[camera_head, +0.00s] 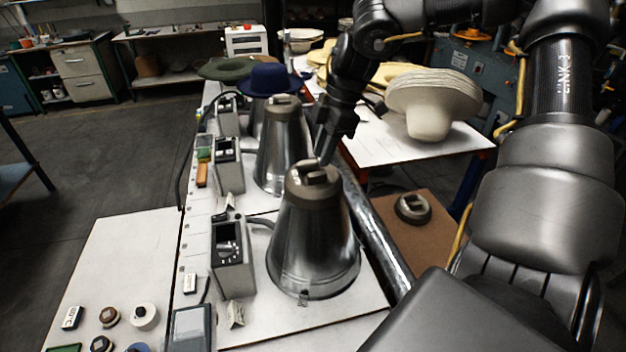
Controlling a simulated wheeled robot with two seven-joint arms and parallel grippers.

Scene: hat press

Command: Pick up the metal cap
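The front metal cone (311,240) stands upright on the white bench. A dark metal cap (314,183) with a raised handle sits on its top. My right gripper (324,152) reaches down from above, with its fingertips just above or at the back of this cap. I cannot tell whether they touch it or how far the fingers are apart. A similar round cap (412,207) with a handle lies on a brown board to the right. My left gripper is not in view.
A second metal cone (283,150) stands close behind, with a blue hat (272,80) and a green hat (226,68) beyond. Grey control boxes (231,258) line the left side. Stacked cream hats (433,98) stand on a white table (380,148) at right. A dark metal tube (376,232) runs beside the front cone.

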